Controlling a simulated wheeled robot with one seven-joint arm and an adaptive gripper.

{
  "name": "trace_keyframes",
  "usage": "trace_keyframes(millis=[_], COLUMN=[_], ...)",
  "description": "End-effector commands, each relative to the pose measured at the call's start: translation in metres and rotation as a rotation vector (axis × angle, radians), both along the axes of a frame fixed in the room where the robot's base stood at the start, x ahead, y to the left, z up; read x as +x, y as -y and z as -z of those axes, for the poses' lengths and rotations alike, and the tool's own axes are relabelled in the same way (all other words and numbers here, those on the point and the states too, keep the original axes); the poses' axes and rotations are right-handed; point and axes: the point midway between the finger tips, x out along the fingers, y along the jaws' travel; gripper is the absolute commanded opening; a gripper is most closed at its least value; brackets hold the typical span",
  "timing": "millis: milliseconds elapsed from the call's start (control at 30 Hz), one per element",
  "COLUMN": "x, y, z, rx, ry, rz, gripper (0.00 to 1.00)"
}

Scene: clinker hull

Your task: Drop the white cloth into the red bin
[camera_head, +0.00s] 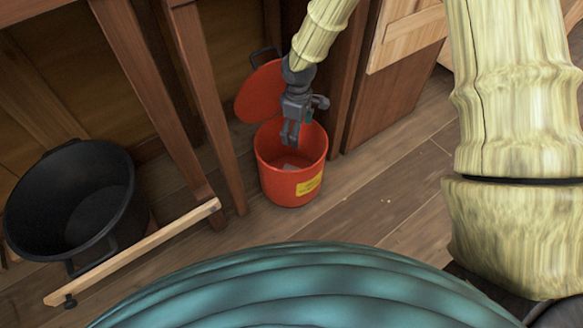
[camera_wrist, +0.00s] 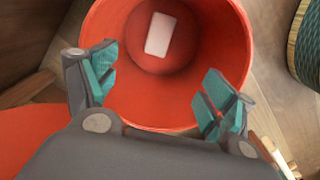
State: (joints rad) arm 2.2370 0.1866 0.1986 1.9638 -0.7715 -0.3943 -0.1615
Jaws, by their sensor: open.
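The red bin (camera_head: 278,187) stands on the wooden floor with its round red lid (camera_head: 256,94) tilted up behind it. The bin has a yellow label on its front. The white cloth (camera_head: 289,167) lies inside on the bin's bottom. In the wrist view the cloth (camera_wrist: 160,34) is a pale rectangle on the floor of the red bin (camera_wrist: 235,55). My gripper (camera_head: 290,140) is above the bin's opening, pointing down. In the wrist view its teal-padded fingers (camera_wrist: 158,88) are spread wide with nothing between them.
A black tub (camera_head: 72,200) stands at the left, with a wooden bar (camera_head: 135,250) in front of it. Wooden posts (camera_head: 190,100) rise left of the bin, and panels (camera_head: 385,95) stand behind and right. Floor right of the bin is mostly clear.

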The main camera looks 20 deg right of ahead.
Motion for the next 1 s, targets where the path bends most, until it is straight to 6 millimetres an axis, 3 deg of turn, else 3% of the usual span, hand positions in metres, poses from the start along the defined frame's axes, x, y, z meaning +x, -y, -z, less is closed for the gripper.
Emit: trace_keyframes(millis=[300, 500, 700, 1000], x=[0.001, 0.001, 0.0, 0.0], y=[0.0, 0.0, 0.0, 0.0], z=[-0.056, -0.082, -0.095, -0.096], rx=[0.002, 0.0, 0.001, 0.0], ry=[0.004, 0.001, 0.001, 0.0], rz=[0.0, -0.001, 0.0, -0.001], gripper=[0.83, 0.83, 0.83, 0.83])
